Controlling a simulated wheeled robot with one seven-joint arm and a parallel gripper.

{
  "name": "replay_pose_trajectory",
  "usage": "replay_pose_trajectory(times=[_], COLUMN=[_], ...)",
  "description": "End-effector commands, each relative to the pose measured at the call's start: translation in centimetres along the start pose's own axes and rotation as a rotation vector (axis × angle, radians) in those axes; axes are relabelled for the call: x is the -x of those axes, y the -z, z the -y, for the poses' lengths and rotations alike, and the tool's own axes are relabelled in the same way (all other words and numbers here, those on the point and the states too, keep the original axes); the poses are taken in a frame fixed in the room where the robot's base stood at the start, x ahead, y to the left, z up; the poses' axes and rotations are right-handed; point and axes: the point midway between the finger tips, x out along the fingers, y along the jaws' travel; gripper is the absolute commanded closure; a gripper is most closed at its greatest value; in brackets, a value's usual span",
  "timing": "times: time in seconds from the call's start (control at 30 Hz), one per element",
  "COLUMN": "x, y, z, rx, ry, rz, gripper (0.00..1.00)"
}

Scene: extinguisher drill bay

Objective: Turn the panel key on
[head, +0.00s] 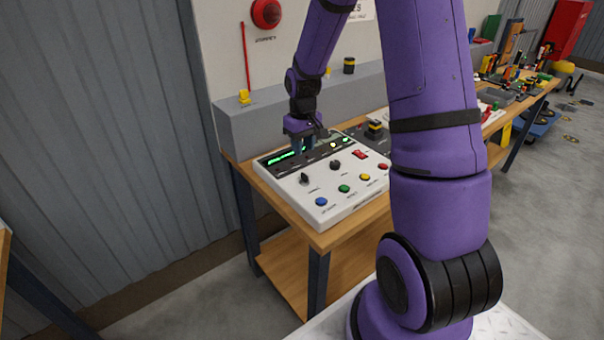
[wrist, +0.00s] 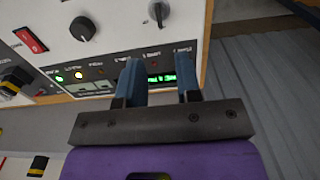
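The panel key (wrist: 158,12) is a small metallic and dark switch on the white control panel, at the top edge of the wrist view. In the head view the key (head: 304,178) stands near the panel's left side. My gripper (head: 303,145) is over the panel's back strip, behind the key and apart from it. In the wrist view my gripper (wrist: 161,65) shows two blue fingers with a clear gap and nothing between them, so it is open. The fingertips are in front of the dark strip with a green display (wrist: 161,78). The key's exact turn is too small to tell.
The control panel (head: 325,212) sits on a wooden bench (head: 345,231). A black knob (head: 335,165), a red rocker switch (head: 359,154) and several coloured buttons share its face. A grey ledge (head: 240,130) runs behind it. A yellow-and-black button box (head: 374,130) stands to the right.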

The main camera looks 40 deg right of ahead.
Motion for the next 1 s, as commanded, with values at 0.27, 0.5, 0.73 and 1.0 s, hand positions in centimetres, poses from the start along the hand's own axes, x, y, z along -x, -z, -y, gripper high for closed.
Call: replay_pose_trajectory(times=[0.27, 0.5, 0.73, 1.0], x=[-5.0, -8.2, -9.4, -9.4], y=[-0.1, -0.1, -0.1, -0.1], z=[0.1, 0.1, 0.0, 0.0], rx=[0.0, 0.001, 0.0, 0.0], ry=[0.002, 0.001, 0.0, 0.0], rz=[0.005, 0.002, 0.0, 0.0], gripper=[0.68, 0.68, 0.68, 0.7])
